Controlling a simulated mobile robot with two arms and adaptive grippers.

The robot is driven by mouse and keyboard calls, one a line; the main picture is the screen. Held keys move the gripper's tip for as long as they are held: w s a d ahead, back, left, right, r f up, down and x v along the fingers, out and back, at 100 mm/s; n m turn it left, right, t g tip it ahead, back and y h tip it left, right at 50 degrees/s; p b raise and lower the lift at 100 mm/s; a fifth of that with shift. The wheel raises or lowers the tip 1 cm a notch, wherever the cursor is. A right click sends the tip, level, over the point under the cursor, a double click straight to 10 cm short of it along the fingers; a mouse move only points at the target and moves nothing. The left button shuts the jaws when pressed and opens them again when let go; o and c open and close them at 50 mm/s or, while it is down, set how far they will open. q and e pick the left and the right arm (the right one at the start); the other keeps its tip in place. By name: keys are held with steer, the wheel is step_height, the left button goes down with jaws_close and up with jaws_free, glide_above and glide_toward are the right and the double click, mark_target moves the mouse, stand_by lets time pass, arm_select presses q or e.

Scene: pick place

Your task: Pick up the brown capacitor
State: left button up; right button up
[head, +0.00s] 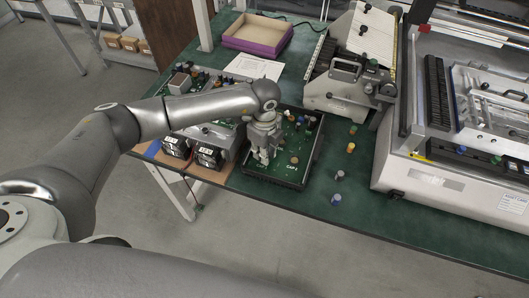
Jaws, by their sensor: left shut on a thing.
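My left gripper (264,158) points down over the black tray (272,182) with the green circuit board (280,164). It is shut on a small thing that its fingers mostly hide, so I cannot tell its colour. A small brownish round part (295,160) shows on the board just right of the fingers; I cannot tell whether it is the brown capacitor. Several small coloured capacitors stand at the far right part of the tray. My right gripper is not in view.
A large machine (440,190) fills the right side. A purple bin (257,35) is at the back. Black boxes (209,156) stand left of the tray.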

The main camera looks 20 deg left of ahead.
arm_select(q)
step_height(320, 180, up, 3)
steer(key=shift+f+b, duration=0.1)
steer(key=shift+b, duration=0.7)
steer(key=s+r+b, duration=0.2)
steer(key=s+r, duration=0.8)
steer(key=s, duration=0.4)
steer(key=shift+d+b, duration=0.15)
steer(key=shift+b, duration=0.15)
steer(key=shift+r, duration=0.3)
steer(key=shift+r+p, duration=1.25)
steer(key=shift+r, duration=0.35)
steer(key=shift+r, duration=0.15)
